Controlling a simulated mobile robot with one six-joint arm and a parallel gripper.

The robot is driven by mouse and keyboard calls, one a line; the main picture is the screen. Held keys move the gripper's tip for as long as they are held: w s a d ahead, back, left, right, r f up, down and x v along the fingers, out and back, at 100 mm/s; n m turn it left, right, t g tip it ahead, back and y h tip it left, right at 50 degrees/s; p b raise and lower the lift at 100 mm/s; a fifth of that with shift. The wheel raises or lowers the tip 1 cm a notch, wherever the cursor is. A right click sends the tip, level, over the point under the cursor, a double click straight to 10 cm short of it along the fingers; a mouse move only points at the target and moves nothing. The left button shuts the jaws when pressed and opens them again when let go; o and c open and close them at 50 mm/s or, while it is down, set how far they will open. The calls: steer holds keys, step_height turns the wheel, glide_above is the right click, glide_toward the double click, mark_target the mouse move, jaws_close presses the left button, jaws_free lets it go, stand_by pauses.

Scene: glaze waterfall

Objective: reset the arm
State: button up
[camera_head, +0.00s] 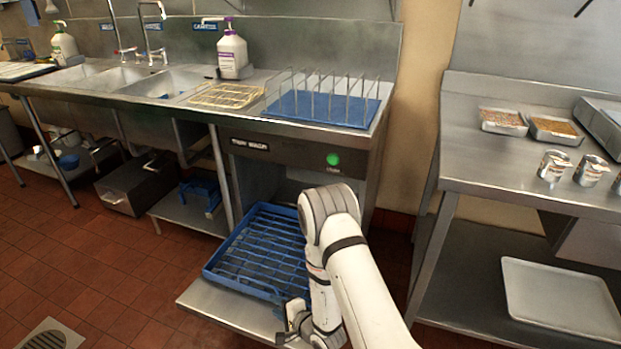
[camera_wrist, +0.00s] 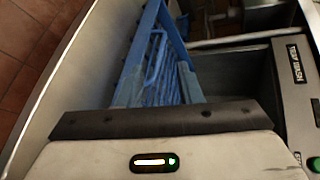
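My arm reaches down in front of the open dishwasher in the head view. My gripper (camera_head: 294,318) is low, by the near right corner of the blue rack (camera_head: 232,277), over the lowered metal door (camera_head: 225,302). Whether it touches the rack I cannot tell. In the wrist view the blue rack (camera_wrist: 128,88) lies just beyond the gripper's dark front edge.
A steel table (camera_head: 475,170) with tins and trays stands at right. The tiled floor (camera_head: 110,270) at left is open.

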steer(key=w+d+r+n+h+p, duration=0.2)
steer(key=w+d+r, duration=0.15)
steer(key=r, duration=0.45)
steer(key=w+d+r+n+h+p, duration=0.2)
steer(key=d+r+h, duration=0.15)
steer(key=r, duration=0.45)
steer(key=s+d+r+n+g+h+p, duration=0.25)
steer(key=d+r, duration=0.55)
steer(key=r, duration=0.6)
steer(key=s+d+r+n+g+h+p, duration=0.1)
steer(key=s+d+r+n+g+p, duration=0.1)
steer(key=s+r, duration=0.8)
steer(key=s+d+r+n+g+h+p, duration=0.1)
steer(key=s+d+r+p, duration=0.4)
steer(key=s+r, duration=0.6)
steer(key=s+d+n+g, duration=0.1)
steer(key=s+d+n, duration=0.1)
steer(key=s, duration=0.2)
steer(key=shift+d, duration=0.3)
